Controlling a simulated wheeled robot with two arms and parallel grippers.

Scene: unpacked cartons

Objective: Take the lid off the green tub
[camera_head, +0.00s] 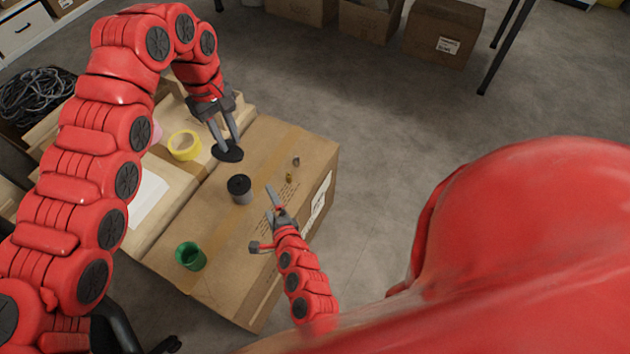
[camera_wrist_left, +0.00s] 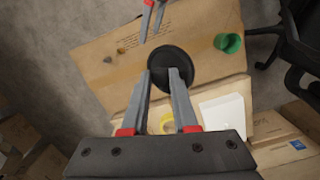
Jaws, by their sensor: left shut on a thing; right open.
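The green tub (camera_head: 190,256) stands on the carton top with its mouth uncovered. It also shows in the left wrist view (camera_wrist_left: 229,43). In the left wrist view the black lid (camera_wrist_left: 163,60) lies between the fingertips (camera_wrist_left: 172,73). My right gripper (camera_head: 263,219) is open and empty, low over the carton, to the right of the green tub.
A dark grey tub (camera_head: 239,190) stands on the carton (camera_head: 222,270) between my grippers. A yellow tape roll (camera_head: 184,146) and a white sheet or box (camera_head: 149,199) lie to the left. The floor right of the carton is clear.

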